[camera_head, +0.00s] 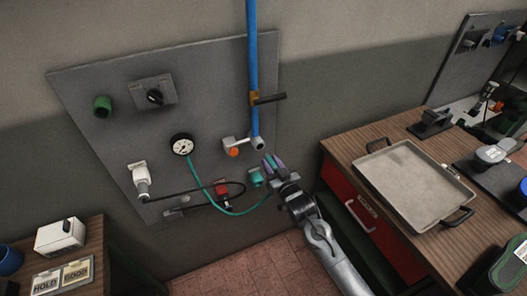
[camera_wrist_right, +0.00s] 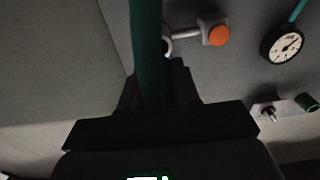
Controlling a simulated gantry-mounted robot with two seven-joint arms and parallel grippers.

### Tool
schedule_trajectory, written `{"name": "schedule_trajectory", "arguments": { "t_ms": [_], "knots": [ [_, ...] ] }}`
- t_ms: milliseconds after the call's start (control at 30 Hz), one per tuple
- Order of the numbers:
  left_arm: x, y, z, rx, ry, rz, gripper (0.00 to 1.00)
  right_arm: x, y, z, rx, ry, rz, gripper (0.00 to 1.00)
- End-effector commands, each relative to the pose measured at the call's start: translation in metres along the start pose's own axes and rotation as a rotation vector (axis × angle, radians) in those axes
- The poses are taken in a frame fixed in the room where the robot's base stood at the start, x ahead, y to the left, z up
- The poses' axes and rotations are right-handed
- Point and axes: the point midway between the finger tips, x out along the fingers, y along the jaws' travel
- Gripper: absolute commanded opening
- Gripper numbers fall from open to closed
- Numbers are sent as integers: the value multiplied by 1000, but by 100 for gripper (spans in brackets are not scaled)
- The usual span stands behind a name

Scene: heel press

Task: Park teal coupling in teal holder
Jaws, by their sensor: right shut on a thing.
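My right gripper (camera_head: 273,165) is in front of the lower right part of the grey wall panel. It is shut on the teal coupling, of which a narrow teal strip shows between the fingertips. In the right wrist view a teal length (camera_wrist_right: 147,50) runs up from between the dark fingers. A teal hose (camera_head: 205,195) loops from below the round gauge to the gripper. A small teal fitting (camera_head: 256,178), which looks like the teal holder, sits on the panel just left of the gripper, apart from the coupling as far as I can tell. My left gripper is not in view.
The panel (camera_head: 95,145) also carries a gauge (camera_head: 182,144), an orange-tipped valve (camera_head: 233,151), a red holder (camera_head: 222,188), a white coupling (camera_head: 140,178) with a black hose, and a green fitting (camera_head: 102,106). A blue pipe (camera_head: 252,50) runs above. A workbench with a metal tray (camera_head: 375,172) stands right.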

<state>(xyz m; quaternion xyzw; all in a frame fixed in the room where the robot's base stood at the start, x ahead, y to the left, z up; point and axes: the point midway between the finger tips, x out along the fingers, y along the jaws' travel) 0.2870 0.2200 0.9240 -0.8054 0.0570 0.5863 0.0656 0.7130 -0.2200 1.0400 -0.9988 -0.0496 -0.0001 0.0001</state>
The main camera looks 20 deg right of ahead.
Motion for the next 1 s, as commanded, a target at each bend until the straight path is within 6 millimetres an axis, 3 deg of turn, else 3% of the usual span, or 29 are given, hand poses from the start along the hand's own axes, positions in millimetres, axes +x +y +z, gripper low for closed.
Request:
{"name": "schedule_trajectory", "arguments": {
  "t_ms": [667, 1000],
  "knots": [
    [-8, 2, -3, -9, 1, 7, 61, -5, 0, -2, 0, 1, 0, 0],
    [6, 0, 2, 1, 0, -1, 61, -5, 0, 21, 0, 1, 0, 0]
  ]
}}
